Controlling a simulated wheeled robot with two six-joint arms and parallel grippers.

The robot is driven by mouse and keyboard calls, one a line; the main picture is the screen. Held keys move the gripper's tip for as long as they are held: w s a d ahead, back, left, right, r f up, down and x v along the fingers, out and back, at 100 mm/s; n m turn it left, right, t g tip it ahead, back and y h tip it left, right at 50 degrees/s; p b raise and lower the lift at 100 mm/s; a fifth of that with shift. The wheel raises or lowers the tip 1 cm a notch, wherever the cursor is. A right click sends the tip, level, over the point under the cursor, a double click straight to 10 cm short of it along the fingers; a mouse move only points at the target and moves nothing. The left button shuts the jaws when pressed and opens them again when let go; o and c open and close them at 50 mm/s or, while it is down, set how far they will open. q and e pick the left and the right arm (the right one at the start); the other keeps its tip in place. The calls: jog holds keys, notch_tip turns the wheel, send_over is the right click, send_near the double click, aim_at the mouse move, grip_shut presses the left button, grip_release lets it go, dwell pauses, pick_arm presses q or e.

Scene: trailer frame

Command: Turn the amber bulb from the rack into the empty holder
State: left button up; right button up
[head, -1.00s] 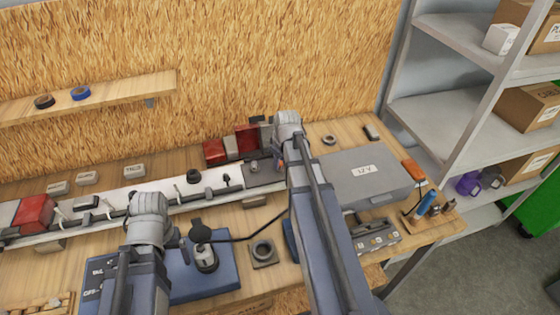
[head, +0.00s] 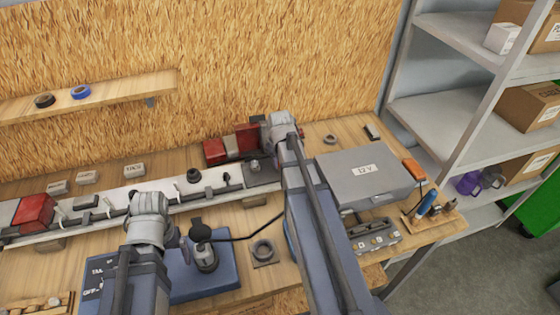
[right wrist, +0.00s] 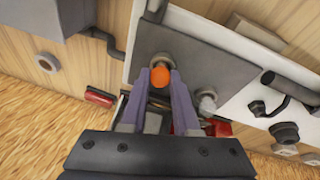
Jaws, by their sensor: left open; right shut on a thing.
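The amber bulb (right wrist: 160,77) shows orange between the fingertips of my right gripper (right wrist: 159,74), which is shut on it. The bulb is over a round grey holder (right wrist: 163,59) on the grey plate (right wrist: 197,68); I cannot tell whether they touch. In the head view my right arm hides the bulb and this holder, and the plate's left part (head: 261,175) shows. A clear bulb (right wrist: 207,101) stands beside it. The rack (head: 376,236) is at the right front, partly behind my right arm. My left gripper (head: 184,246) is open and empty near the blue box (head: 213,282).
A grey case (head: 362,178) stands right of my right arm. Red lamp blocks (head: 216,151) are behind the plate. A black-capped plug (head: 200,233) with a cable is close to my left gripper. A square-based ring (head: 262,251) lies at the front.

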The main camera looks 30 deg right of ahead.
jog(key=shift+m+g+h, duration=0.3)
jog(key=shift+m+h, duration=0.1)
jog(key=shift+m, duration=1.3)
jog(key=o, duration=1.3)
pick_arm(q)
jog(key=shift+r, duration=0.1)
notch_tip(320, 180, up, 7)
jog(key=p, duration=0.7)
pick_arm(e)
jog(key=shift+r, duration=3.45)
pick_arm(q)
jog(key=shift+f, duration=0.2)
pick_arm(e)
jog(key=shift+f, duration=0.1)
pick_arm(q)
notch_tip(320, 180, down, 7)
jog(key=b, duration=0.6)
jog(key=shift+r+b, duration=0.2)
jog(key=shift+b, duration=0.2)
pick_arm(e)
notch_tip(320, 180, down, 7)
jog(key=shift+r, duration=0.2)
